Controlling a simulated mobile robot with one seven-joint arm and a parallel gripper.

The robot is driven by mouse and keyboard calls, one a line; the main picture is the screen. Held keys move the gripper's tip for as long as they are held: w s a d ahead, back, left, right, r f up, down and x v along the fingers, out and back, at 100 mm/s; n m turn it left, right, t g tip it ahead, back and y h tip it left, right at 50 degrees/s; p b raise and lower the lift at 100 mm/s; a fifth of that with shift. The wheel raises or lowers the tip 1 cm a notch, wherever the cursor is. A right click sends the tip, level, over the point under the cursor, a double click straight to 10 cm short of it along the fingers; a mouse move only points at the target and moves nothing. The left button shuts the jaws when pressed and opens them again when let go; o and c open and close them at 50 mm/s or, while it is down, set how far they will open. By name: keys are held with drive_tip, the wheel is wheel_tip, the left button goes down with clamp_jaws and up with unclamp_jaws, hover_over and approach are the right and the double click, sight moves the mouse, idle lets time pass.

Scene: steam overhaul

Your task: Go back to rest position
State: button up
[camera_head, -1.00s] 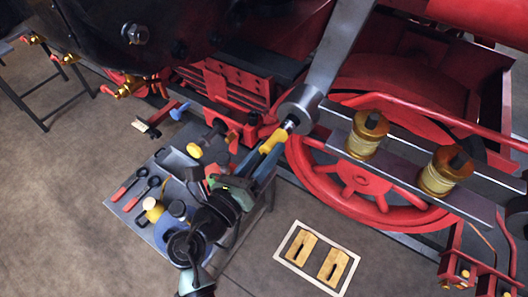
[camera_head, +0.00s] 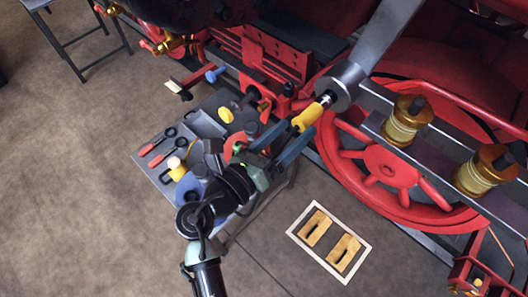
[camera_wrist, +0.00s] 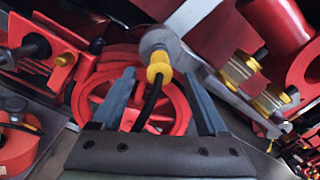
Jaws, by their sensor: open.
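My gripper (camera_head: 300,128) is open in the middle of the head view, with its two blue-grey fingers pointing up toward the locomotive's grey rod (camera_head: 388,38). A yellow piece (camera_head: 308,117) sits at the rounded lower end of that rod. In the wrist view my gripper (camera_wrist: 160,78) shows a finger on each side, with gaps between. The yellow piece (camera_wrist: 159,68) lies between and just beyond the fingertips there, with a black shaft running back from it between the fingers. I cannot tell whether either finger touches it.
A grey table (camera_head: 150,172) with red-handled tools and other parts stands under and beside my arm. Red wheels (camera_head: 388,170) and brass cups (camera_head: 408,120) are close on the right. A framed board with two wooden blocks (camera_head: 345,252) lies on the floor. The floor at left is open.

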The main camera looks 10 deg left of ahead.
drive_tip(key=b+v, duration=0.2)
drive_tip(key=v, duration=0.8)
drive_tip(key=w+d+r+m+t+y+b, duration=0.1)
drive_tip(key=w+r+m+t+y, duration=0.15)
drive_tip(key=w+r+m, duration=0.45)
drive_tip(key=w+d+r+m+t+y+b, duration=0.1)
drive_tip(key=w+r+m+y, duration=0.25)
drive_tip(key=r+m, duration=0.75)
drive_tip(key=s+d+r+m+t+y, duration=0.1)
drive_tip(key=s+r+m+t, duration=0.3)
drive_tip(key=r+m, duration=0.4)
drive_tip(key=s+d+r+m+t+y+b, duration=0.1)
drive_tip(key=s+r+m+t, duration=0.4)
drive_tip(key=r, duration=1.1)
drive_tip(key=s+d+m+y, duration=0.1)
drive_tip(key=m+y, duration=0.1)
drive_tip(key=m, duration=0.1)
drive_tip(key=shift+s+d+m+y+b, duration=0.15)
drive_tip(key=shift+d+m+y+b, duration=0.15)
drive_tip(key=shift+m, duration=0.1)
